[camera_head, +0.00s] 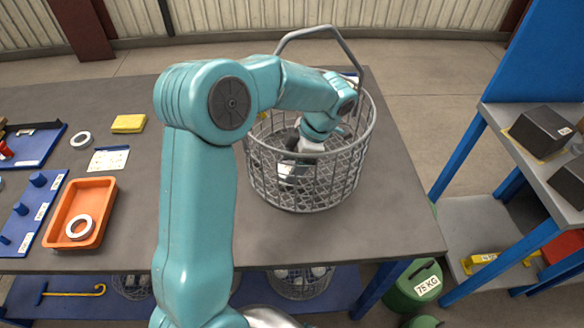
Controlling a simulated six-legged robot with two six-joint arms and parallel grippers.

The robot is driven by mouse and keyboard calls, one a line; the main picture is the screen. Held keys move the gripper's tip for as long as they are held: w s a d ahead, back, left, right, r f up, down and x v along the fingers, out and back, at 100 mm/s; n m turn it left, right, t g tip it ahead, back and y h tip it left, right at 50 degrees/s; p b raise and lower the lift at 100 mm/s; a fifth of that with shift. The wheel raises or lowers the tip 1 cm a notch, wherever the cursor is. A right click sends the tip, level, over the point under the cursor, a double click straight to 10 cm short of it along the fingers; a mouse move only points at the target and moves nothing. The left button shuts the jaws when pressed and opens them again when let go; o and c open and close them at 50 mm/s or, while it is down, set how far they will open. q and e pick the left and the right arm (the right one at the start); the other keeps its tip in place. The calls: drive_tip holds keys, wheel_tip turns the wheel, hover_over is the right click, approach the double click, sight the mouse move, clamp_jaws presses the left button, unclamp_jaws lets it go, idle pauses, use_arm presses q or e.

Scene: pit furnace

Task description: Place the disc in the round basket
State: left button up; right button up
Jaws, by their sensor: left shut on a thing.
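The round basket (308,187) is a grey wire-mesh basket with a raised arched handle, standing on the dark worktable. My left arm reaches over its rim from the left. My left gripper (290,172) is down inside the basket, seen partly through the mesh and partly hidden by the arm and wire. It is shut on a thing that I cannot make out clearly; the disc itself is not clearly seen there. My right gripper is not in view.
An orange tray (99,196) with a pale ring (80,227) lies at left. Another ring (80,139), a yellow block (128,123) and blue trays are nearby. A blue-framed shelf (540,140) with dark blocks stands at right. The tabletop right of the basket is clear.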

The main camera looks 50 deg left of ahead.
use_arm(q)
wheel_tip(320, 180, down, 2)
drive_tip(key=shift+w+f, duration=0.1)
drive_tip(key=shift+w, duration=0.05)
drive_tip(key=shift+a, duration=0.1)
drive_tip(key=shift+f, duration=0.1)
drive_tip(key=o, duration=1.5)
drive_tip(key=v, duration=0.7)
drive_tip(key=shift+r, duration=0.45)
